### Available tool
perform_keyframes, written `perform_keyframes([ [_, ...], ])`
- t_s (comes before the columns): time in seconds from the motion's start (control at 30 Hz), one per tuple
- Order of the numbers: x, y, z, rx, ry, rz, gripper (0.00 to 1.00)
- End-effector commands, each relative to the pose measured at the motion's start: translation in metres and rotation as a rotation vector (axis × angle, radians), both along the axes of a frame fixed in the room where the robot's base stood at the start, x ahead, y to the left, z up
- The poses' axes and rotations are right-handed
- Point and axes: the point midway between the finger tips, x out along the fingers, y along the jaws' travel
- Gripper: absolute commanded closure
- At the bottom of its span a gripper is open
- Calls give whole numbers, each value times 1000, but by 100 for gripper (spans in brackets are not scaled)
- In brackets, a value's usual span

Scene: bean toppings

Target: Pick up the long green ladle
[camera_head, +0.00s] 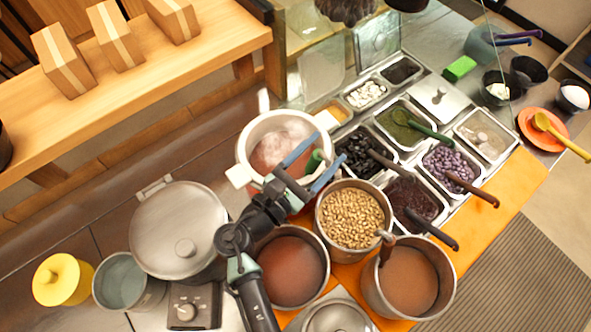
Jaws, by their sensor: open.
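A green handle end (316,161) shows between the two blue fingers of my gripper (331,146), at the right side of a white-rimmed pot (243,150) with steaming brownish-pink contents. It looks like the end of a long green ladle; the rest of it is hidden by my gripper and arm. My gripper is open, its fingers on either side of the green end; I cannot tell whether they touch it. Another green-handled ladle (428,131) lies in a tray of green topping (385,118) to the right.
A pot of beans (322,222), two pots of brown liquid (262,242) (370,290) and a large lidded pot (165,225) stand close around my arm. Topping trays, several with dark-handled spoons (473,188), fill the right. A wooden shelf with boxes (62,60) is at upper left.

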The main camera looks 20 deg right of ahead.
Motion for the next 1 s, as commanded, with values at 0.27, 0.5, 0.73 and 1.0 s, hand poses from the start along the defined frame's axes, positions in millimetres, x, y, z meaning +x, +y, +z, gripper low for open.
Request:
perform_keyframes([
  [0.27, 7, -12, -1, 1, 0, 0, 32],
  [0.5, 7, -11, -1, 1, 0, 0, 57],
  [0.73, 7, -11, -1, 1, 0, 0, 98],
  [1.0, 7, -11, 0, 1, -2, 1, 100],
])
